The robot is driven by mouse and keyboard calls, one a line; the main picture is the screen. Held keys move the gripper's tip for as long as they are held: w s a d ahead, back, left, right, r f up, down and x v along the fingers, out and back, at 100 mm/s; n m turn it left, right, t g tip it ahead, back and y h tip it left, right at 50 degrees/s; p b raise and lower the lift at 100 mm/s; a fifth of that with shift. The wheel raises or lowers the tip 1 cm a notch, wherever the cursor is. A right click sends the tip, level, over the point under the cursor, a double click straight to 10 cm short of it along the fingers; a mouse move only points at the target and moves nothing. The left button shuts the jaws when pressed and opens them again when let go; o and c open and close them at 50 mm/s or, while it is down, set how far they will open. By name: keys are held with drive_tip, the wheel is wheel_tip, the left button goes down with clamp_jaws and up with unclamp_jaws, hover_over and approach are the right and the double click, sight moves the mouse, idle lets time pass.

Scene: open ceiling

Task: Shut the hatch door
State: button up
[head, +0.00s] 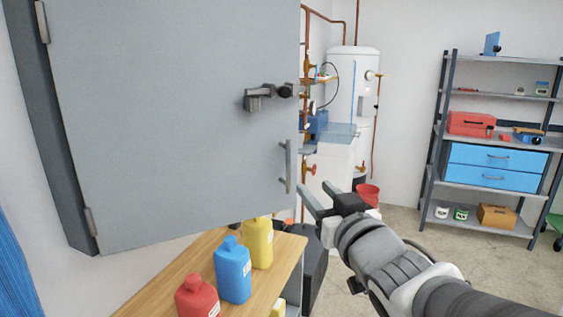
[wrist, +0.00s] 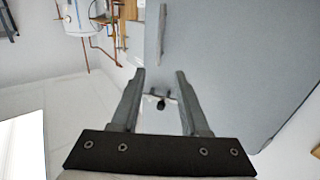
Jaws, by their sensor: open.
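The grey hatch door (head: 170,120) fills the upper left of the head view, with hinges on its left edge. Its right edge stands in front of the room behind; its gap to the frame is hidden. A latch (head: 260,98) with a dark knob and a bar handle (head: 287,167) sit near the right edge. My gripper (head: 312,190) is open and empty, just right of the handle's lower end. In the wrist view, my gripper (wrist: 160,73) has its fingers spread before the door (wrist: 230,70), with the handle (wrist: 162,35) beyond the tips. I cannot tell whether they touch.
Below the door, a wooden bench (head: 200,258) carries red, blue (head: 232,270) and yellow bottles. A water heater (head: 352,85) and copper pipes stand behind the door. A metal shelf (head: 490,135) stands at the right. Floor between is open, with a red bucket (head: 368,193).

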drive_tip(key=p, duration=0.7)
approach(289, 160)
drive_tip(key=x, duration=1)
drive_tip(key=shift+w, duration=0.3)
clamp_jaws()
idle(0.8)
